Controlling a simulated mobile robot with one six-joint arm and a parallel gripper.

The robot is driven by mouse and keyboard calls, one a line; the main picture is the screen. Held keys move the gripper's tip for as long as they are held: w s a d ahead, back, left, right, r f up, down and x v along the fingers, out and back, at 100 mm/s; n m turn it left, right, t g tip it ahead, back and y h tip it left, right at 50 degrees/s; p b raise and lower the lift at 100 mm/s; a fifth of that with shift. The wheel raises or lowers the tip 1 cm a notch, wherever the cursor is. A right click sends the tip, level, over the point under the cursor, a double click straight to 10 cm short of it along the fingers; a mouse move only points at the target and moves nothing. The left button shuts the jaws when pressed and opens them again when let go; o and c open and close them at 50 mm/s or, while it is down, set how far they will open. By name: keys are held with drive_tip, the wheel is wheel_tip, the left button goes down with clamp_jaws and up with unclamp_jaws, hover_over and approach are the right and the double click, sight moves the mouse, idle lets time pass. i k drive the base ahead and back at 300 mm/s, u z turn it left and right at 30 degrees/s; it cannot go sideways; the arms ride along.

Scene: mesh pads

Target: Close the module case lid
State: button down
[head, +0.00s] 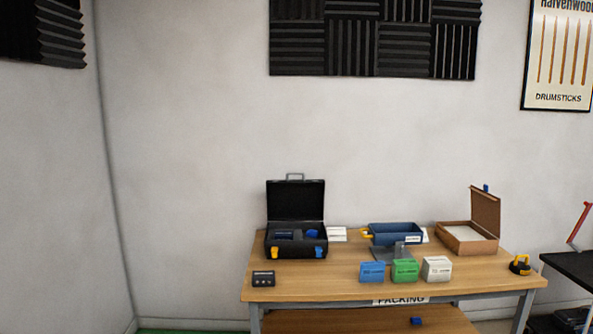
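The black module case (296,246) stands at the left of the wooden packing table. Its lid (296,201) is raised upright, with a handle on its top edge. Inside the case are dark compartments and a blue item (312,234). A yellow latch (275,253) and a blue latch (319,252) sit on its front face. My gripper is not in view.
The table (330,283) also holds a small black box (263,278), blue, green and white boxes (437,269), a blue bin (396,235), an open cardboard box (468,243) and a yellow-black object (520,266). Bare wood lies before the case.

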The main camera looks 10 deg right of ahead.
sight(287, 199)
drive_tip(key=z, duration=0.05)
drive_tip(key=i, duration=1)
drive_tip(key=u, duration=0.05)
